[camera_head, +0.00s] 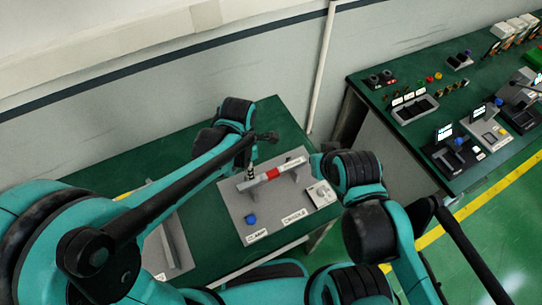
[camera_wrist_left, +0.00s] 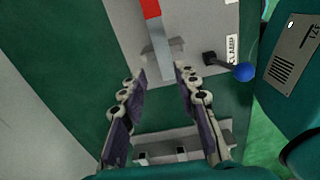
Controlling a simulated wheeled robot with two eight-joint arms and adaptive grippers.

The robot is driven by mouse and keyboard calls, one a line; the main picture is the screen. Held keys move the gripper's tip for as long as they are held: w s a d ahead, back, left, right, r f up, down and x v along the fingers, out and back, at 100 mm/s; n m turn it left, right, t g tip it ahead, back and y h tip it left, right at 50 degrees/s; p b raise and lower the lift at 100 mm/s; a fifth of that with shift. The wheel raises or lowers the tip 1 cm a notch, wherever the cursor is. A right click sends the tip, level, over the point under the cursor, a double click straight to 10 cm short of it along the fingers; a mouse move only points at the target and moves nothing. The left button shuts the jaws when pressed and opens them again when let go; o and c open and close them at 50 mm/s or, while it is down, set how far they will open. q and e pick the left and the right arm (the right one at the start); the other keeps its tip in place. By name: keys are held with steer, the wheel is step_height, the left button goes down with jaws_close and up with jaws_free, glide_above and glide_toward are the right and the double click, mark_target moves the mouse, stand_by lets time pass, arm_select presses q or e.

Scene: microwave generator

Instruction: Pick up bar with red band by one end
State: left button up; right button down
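The light grey bar with a red band (camera_head: 292,164) lies across two upright supports on a grey plate (camera_head: 238,205) on the green table. In the left wrist view the bar (camera_wrist_left: 161,45) runs down from its red band at the top edge, its near end close to the gap between my fingertips. My left gripper (camera_wrist_left: 163,72) is open, one finger on each side of that end's line; no contact shows. In the head view my left gripper (camera_head: 250,171) is by the bar's left end. My right gripper (camera_head: 316,163) is near its right end; its fingers are mostly hidden.
A blue-knobbed clamp lever (camera_head: 250,219) stands on the plate in front of the bar. A white box (camera_head: 321,193) is at the plate's right. A second grey fixture (camera_head: 172,247) lies left. A wall rises behind; another green bench (camera_head: 420,140) with devices is at right.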

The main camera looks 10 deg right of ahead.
mark_target(255, 180)
arm_select(q)
steer(key=shift+d+f+n, duration=0.1)
steer(key=shift+f+n, duration=0.15)
steer(key=shift+n, duration=0.05)
steer(key=f, duration=0.2)
steer(key=d+f+b, duration=0.1)
steer(key=f, duration=0.1)
steer(key=f+b, duration=0.1)
steer(key=f, duration=0.1)
steer(key=shift+d+f, duration=0.25)
steer(key=shift+d, duration=0.1)
steer(key=shift+f, duration=0.45)
jaws_close()
